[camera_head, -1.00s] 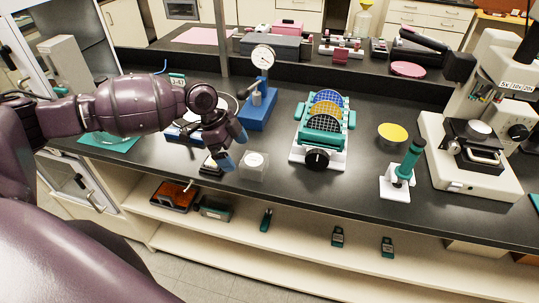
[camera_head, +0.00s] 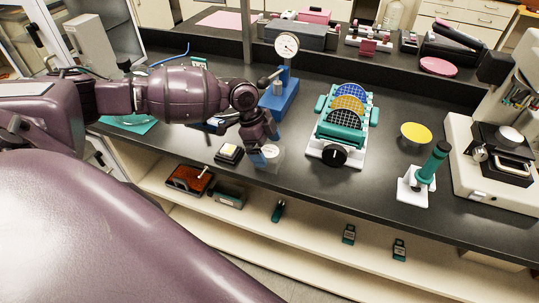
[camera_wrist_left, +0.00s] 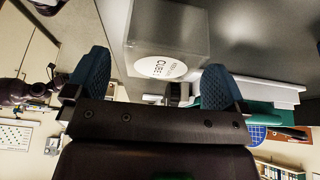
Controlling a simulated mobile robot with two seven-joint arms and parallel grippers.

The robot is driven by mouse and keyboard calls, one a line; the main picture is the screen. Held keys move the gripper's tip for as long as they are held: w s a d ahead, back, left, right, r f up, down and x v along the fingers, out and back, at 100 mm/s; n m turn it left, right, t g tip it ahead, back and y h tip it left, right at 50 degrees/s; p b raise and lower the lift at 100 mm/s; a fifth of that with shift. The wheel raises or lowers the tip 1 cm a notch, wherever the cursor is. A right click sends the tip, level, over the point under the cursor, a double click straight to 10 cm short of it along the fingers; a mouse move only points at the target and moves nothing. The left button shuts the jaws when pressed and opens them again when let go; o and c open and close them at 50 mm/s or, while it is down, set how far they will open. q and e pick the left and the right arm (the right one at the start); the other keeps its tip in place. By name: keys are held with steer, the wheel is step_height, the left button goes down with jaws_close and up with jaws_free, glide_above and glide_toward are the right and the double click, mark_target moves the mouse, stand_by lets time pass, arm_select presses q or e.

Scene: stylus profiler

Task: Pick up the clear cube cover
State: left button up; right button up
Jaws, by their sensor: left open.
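The clear cube cover (camera_head: 270,153) stands on the dark bench near its front edge, with a round white label on top. The wrist view shows it as a see-through box (camera_wrist_left: 166,32) with the label reading "CUBE". My left gripper (camera_head: 264,146) is at the cover, its blue fingertips partly hiding it in the head view. In the wrist view the left gripper (camera_wrist_left: 155,82) is open and empty, its fingers apart with the cover just beyond the gap between them. I cannot tell whether a finger touches it. My right gripper is in neither view.
A small black base with a pale top (camera_head: 229,153) sits left of the cover. A dial gauge on a blue stand (camera_head: 283,95) is behind. A teal wafer rack (camera_head: 341,128) stands to the right. Bench between cover and rack is clear.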

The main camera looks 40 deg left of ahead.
mark_target(270, 151)
arm_select(q)
steer(key=x, duration=0.3)
steer(key=shift+w+d+f, duration=0.1)
steer(key=shift+d+f, duration=0.1)
steer(key=shift+f, duration=0.1)
steer(key=c, duration=1)
steer(key=shift+o, duration=0.2)
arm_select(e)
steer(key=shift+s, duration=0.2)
arm_select(q)
steer(key=shift+r, duration=0.1)
steer(key=shift+r, duration=0.25)
step_height(270, 151, up, 9)
steer(key=shift+f, duration=0.2)
step_height(270, 151, up, 11)
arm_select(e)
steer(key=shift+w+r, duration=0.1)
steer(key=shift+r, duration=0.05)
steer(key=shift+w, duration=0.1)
